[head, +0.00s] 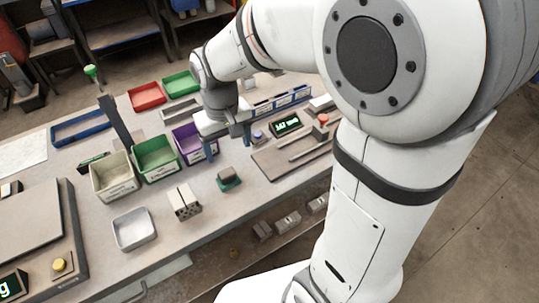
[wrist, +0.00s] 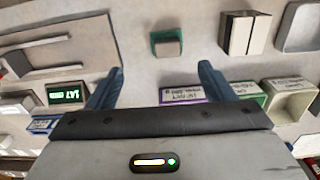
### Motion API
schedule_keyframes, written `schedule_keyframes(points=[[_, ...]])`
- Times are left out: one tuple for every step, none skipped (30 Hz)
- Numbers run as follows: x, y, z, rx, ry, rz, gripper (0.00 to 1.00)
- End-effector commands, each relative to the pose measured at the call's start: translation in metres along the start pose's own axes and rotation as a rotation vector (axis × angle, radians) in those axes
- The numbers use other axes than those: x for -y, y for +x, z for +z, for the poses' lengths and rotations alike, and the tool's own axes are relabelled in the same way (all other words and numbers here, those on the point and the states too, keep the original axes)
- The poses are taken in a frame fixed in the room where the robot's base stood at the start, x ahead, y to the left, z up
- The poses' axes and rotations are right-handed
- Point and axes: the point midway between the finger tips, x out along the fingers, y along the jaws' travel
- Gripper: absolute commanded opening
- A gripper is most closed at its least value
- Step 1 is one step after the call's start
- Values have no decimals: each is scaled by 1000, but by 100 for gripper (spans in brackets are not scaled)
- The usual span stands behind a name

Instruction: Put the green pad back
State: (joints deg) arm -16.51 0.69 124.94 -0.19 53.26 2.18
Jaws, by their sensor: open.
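A small green pad (head: 229,182) lies on the bench in front of the bins, with a greyish block-like top over its green edge. It also shows in the wrist view (wrist: 167,44), upper middle, beyond the fingertips. I cannot tell whether the grey part is separate from the pad. My gripper (head: 229,144) is open, its two blue fingers apart with nothing between them. It hangs above the bench near the purple bin, behind the pad in the head view. In the wrist view my gripper (wrist: 161,72) points toward the pad without touching it.
A pale block with holes (head: 184,201) and a white tray (head: 134,229) stand left of the pad. Purple (head: 194,144), green (head: 155,157) and cream (head: 114,177) bins stand behind. A green-lit display (head: 286,124) and a grey plate (head: 277,163) are right. Bare bench surrounds the pad.

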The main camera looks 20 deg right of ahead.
Motion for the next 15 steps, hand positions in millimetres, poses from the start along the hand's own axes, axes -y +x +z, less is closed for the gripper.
schedule_keyframes(points=[[-10, -9, 11, -22, 25, 0, 75], [-17, -13, 18, -35, 39, 0, 75], [-25, -19, 29, -55, 61, 1, 75], [-32, -24, 38, -69, 79, 3, 75], [-38, -27, 48, -84, 96, 4, 75], [-46, -32, 60, -104, 118, 7, 75], [-51, -34, 69, -119, 136, 9, 75], [-55, -36, 78, -132, 152, 11, 75], [-60, -39, 89, -149, 171, 15, 75], [-64, -40, 97, -161, 185, 17, 75], [-67, -41, 104, -171, 197, 20, 75], [-70, -42, 112, -183, 211, 23, 75], [-72, -42, 118, -191, 220, 26, 75], [-73, -42, 122, -198, 228, 28, 75], [-73, -42, 127, -205, 236, 30, 75]])
